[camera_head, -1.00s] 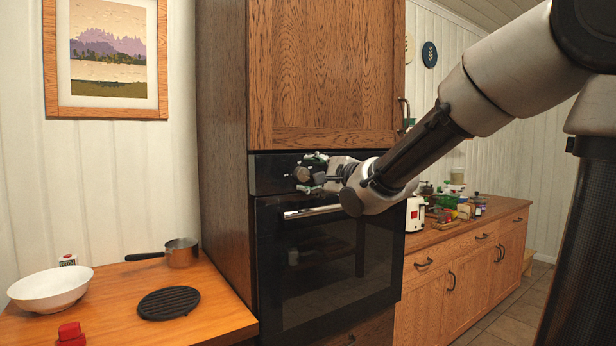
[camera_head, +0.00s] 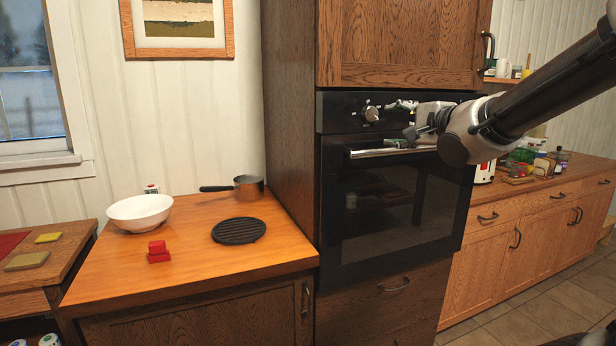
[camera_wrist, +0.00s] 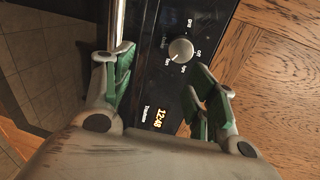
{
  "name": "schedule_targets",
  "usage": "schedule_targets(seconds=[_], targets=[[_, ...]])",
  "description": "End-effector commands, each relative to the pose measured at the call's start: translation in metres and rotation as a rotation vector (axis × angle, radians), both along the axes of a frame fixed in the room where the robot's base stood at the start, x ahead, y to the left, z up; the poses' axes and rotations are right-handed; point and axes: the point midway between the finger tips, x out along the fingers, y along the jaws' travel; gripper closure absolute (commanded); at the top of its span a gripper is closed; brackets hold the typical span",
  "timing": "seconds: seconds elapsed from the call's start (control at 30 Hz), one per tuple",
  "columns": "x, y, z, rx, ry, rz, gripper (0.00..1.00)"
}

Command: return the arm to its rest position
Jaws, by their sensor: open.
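My gripper (camera_head: 395,124) is at the end of my arm, which reaches in from the right in the head view. It is in front of the oven (camera_head: 395,205), near the control panel and the handle (camera_head: 380,152). In the wrist view my gripper (camera_wrist: 158,78) has its green-padded fingers spread apart with nothing between them. The oven knob (camera_wrist: 181,50) and a lit clock display lie beyond the fingers. The bright handle bar (camera_wrist: 117,25) runs behind the left finger. I cannot tell whether that finger touches the handle.
A tall wooden cabinet surrounds the oven. The right counter carries several jars. The floor at right is clear.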

Motion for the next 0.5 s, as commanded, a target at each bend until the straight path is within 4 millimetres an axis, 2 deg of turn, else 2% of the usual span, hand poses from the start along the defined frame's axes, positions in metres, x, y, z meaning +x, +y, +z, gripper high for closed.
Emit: schedule_targets(seconds=[0.13, 0.27, 0.37, 0.4, 0.5], targets=[[-0.014, -0.031, -0.062, -0.469, 0.140, 0.012, 0.43], [-0.055, -0.063, -0.111, -0.884, 0.308, 0.142, 0.43], [-0.101, -0.084, -0.139, -1.138, 0.435, 0.321, 0.43], [-0.123, -0.090, -0.148, -1.219, 0.479, 0.408, 0.43], [-0.179, -0.101, -0.163, -1.356, 0.561, 0.642, 0.43]])
